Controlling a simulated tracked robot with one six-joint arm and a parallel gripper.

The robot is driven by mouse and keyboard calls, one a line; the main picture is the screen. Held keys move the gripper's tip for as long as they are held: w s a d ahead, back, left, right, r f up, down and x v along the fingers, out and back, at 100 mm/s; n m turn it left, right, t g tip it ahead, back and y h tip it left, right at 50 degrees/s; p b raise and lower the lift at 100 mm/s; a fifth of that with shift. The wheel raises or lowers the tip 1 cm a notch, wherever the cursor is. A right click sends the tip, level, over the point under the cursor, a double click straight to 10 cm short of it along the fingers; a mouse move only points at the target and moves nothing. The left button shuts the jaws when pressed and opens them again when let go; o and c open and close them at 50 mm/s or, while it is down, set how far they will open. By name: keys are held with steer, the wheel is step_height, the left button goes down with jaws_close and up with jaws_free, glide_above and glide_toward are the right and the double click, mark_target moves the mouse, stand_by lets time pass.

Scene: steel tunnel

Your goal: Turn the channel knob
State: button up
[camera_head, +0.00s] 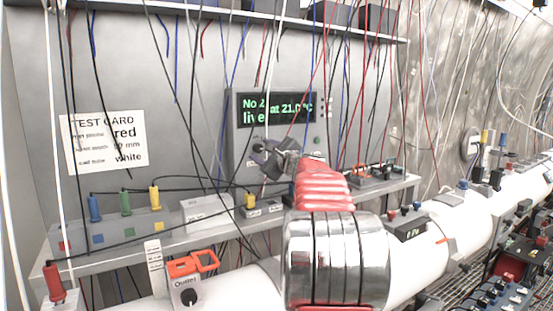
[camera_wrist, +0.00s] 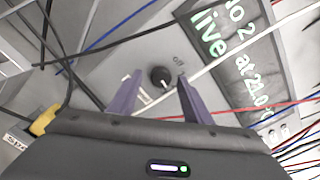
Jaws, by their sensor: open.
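The channel knob (camera_wrist: 160,76) is a round black knob with a pale pointer line, on the grey face of a display box (camera_head: 240,106). In the wrist view my gripper (camera_wrist: 158,79) is open, with one purple finger on each side of the knob and gaps between. I cannot tell how far the tips are from the panel. In the head view my gripper (camera_head: 260,149) is in front of the box's lower part and the knob is not visible there. The box's screen (camera_head: 277,109) shows green text, partly covered by cables: "No 2 at 21.0°C" and "live".
Many thin cables hang from the upper shelf (camera_head: 220,22) across the box; a white one crosses near the right finger. A bench (camera_head: 150,245) holds a socket block (camera_head: 115,233) with coloured plugs. A test card (camera_head: 102,141) is on the left wall. A white pipe (camera_head: 440,245) runs below.

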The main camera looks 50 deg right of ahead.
steer(key=v, duration=1.3)
steer(key=shift+s+d, duration=0.1)
